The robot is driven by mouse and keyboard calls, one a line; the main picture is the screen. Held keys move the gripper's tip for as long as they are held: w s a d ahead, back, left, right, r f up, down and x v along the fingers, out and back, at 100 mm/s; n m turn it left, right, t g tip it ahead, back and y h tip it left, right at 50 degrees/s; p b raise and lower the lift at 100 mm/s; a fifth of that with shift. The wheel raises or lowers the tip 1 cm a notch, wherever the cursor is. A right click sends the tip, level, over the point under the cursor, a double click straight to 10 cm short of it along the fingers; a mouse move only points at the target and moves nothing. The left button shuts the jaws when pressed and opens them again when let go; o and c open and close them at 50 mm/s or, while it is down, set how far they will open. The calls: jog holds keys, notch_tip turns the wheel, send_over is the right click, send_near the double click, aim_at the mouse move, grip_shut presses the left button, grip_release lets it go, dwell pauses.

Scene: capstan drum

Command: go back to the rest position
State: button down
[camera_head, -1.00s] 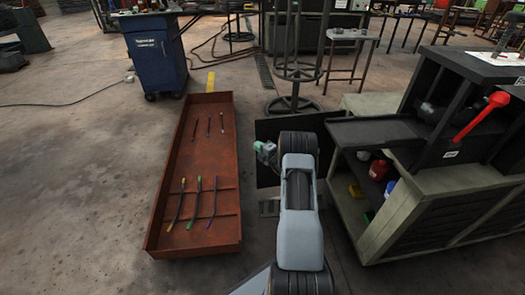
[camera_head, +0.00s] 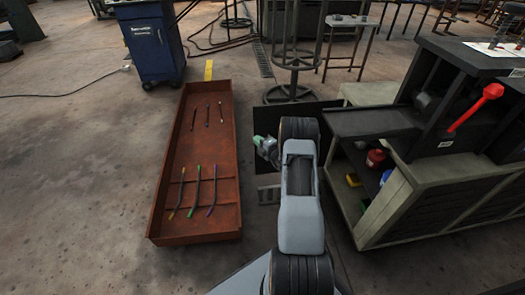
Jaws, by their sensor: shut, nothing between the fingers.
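My arm (camera_head: 300,205), grey with black joints, rises from the bottom centre and points away from me. A small green-grey part (camera_head: 266,148) shows just left of the arm's upper joint. I cannot tell whether it belongs to my arm or to the equipment behind. No separate capstan drum can be made out with certainty.
A rust-red tray (camera_head: 152,218) with several thin rods lies on the floor at left. A workbench (camera_head: 400,215) with a red handle (camera_head: 475,108) stands close at right. A black round stand (camera_head: 292,93) and dark panel (camera_head: 325,112) are ahead. A blue cabinet (camera_head: 150,45) is behind the tray.

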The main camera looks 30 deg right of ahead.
jog(key=s+a+p, duration=0.3)
jog(key=s+a, duration=0.1)
jog(key=s, duration=0.4)
jog(key=a+r+n+g+y+p, duration=0.2)
jog(key=a+r+n+y+p, duration=0.15)
jog(key=a+r+n, duration=0.4)
jog(key=a+r+n+g+y+p, duration=0.25)
jog(key=a+r+n+y, duration=0.2)
jog(key=r, duration=0.55)
jog(key=s+a+r+n+g+y+p, duration=0.1)
jog(key=s+a+r+n+g+p, duration=0.25)
jog(key=a+r+n, duration=0.35)
jog(key=s+a+r+n+g+y+p, duration=0.1)
jog(key=s+a+r+n+g+p, duration=0.3)
jog(key=r+n, duration=0.4)
jog(key=s+r+n+g+h+p, duration=0.1)
jog(key=s+r+n+h+p, duration=0.5)
jog(key=r+n, duration=0.5)
jog(key=s+r+n+g+h+p, duration=0.1)
jog(key=s+r+n+h+p, duration=0.5)
jog(key=s+r+n+p, duration=0.2)
notch_tip(320, 180, up, 5)
jog(key=n+p, duration=0.2)
jog(key=n, duration=0.4)
jog(key=shift+s+d+f+n+h+p, duration=0.2)
jog(key=shift+s+d+n+h+p, duration=0.1)
jog(key=shift+s+d+p, duration=0.1)
